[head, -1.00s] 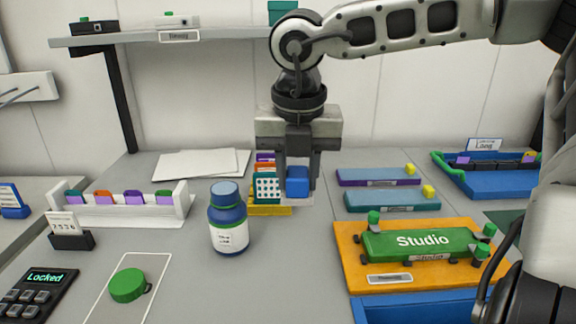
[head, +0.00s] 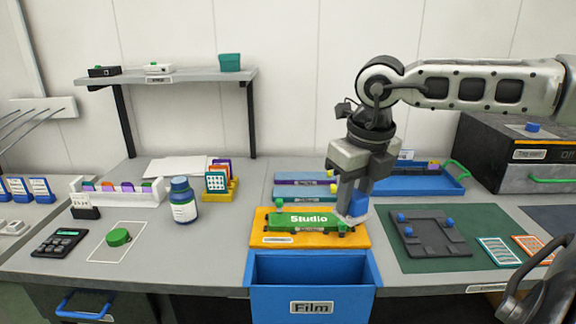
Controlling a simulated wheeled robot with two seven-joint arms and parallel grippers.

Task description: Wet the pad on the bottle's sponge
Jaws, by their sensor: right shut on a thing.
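The blue bottle (head: 184,203) with a white label stands upright on the grey table, left of centre. Its top (head: 180,182) is lighter blue. My right gripper (head: 354,207) is shut on a blue block (head: 358,205), partly hidden by the fingers. A pale pad-like part (head: 349,218) shows under the block, by the right end of the green Studio piece (head: 303,220); I cannot tell whether they touch. The gripper is well to the right of the bottle. A round green cap (head: 118,237) lies inside a white outline at the left.
The Studio piece sits on an orange base (head: 262,239) behind an open blue Film bin (head: 264,268). A card holder (head: 218,192) stands right of the bottle. A dark plate (head: 430,235) lies on the green mat (head: 400,262). Table is bare between bottle and base.

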